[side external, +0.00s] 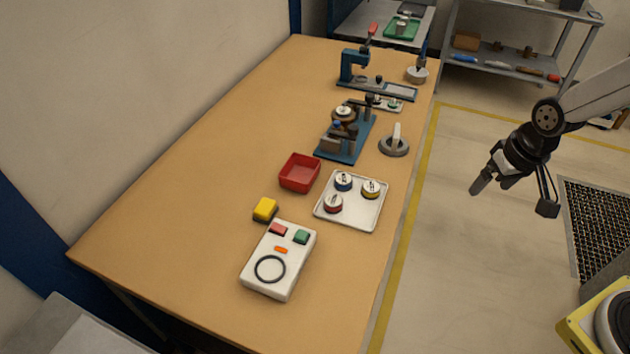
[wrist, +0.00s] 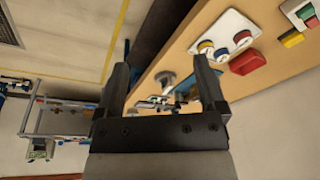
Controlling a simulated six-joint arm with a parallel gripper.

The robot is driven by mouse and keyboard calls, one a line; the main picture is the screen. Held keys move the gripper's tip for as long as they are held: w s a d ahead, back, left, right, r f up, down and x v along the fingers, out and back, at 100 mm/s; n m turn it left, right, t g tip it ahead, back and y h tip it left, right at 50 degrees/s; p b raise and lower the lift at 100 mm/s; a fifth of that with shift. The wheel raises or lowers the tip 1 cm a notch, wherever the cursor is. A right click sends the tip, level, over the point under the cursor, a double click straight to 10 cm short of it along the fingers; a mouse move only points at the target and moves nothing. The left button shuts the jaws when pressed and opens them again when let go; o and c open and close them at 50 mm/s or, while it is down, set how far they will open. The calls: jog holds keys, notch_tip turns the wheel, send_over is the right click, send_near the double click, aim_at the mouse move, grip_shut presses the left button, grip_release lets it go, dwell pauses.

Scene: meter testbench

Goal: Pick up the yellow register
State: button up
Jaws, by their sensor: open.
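The yellow register (side external: 370,189) is a small round part with a yellow rim and a pale top. It sits at the upper right of a white tray (side external: 350,220) on the table, beside a blue register (side external: 343,181) and a red register (side external: 333,204). My gripper (side external: 487,182) is open and empty, off the table's right edge in the side view, well apart from the tray. Its two fingers (wrist: 162,64) stand wide apart in the wrist view.
A red bin (side external: 299,173), a yellow block (side external: 265,209) and a white button box (side external: 277,263) stand near the tray. A blue press-like fixture (side external: 345,140) and a grey round stand (side external: 394,145) are behind it. The table's left side is clear.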

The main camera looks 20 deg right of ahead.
jog(key=w+a+f+m+g+y, duration=0.1)
jog(key=w+f+m, duration=0.1)
jog(key=w+m, duration=0.35)
jog(key=w+a+f+m+y, duration=0.1)
jog(key=w+a+f+m, duration=0.2)
jog(key=w, duration=0.4)
jog(key=m+y, duration=0.2)
jog(key=m, duration=0.8)
send_near(373, 186)
jog(key=shift+s+a+f+n, duration=0.15)
jog(key=shift+f+n, duration=0.1)
jog(key=shift+f, duration=0.3)
jog(key=shift+w+x, duration=0.2)
jog(key=shift+x, duration=1.4)
jog(key=shift+f, duration=0.1)
jog(key=shift+x, duration=2.55)
jog(key=c, duration=1)
jog(key=shift+c, duration=0.2)
